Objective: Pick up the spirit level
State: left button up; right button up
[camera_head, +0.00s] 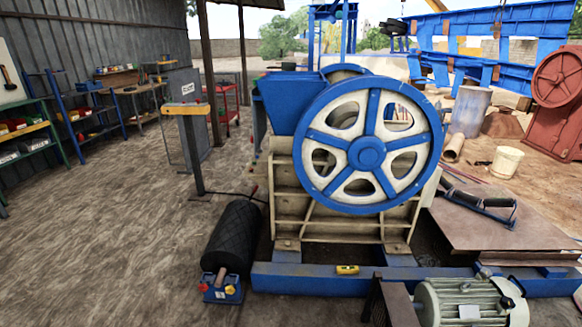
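A small yellow bar with dark marks (347,269) lies on the blue base beam (300,281) at the front of the jaw crusher. It looks like the spirit level, but it is too small to tell for sure. The jaw crusher (282,180), with its large blue and white flywheel (367,153), stands directly behind it. Neither of my grippers is in view.
An electric motor (462,302) stands at the front right. Rusty plates (490,225) lie at right. The dirt floor (110,240) at left is mostly clear.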

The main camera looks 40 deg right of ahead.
aim_at(347, 270)
jog(key=i+l+z, duration=0.2)
jog(key=i+z, duration=1.45)
jog(key=i, duration=0.25)
jog(key=i+j+z, duration=0.15)
jog(key=i+z, duration=0.2)
jog(key=i, duration=0.25)
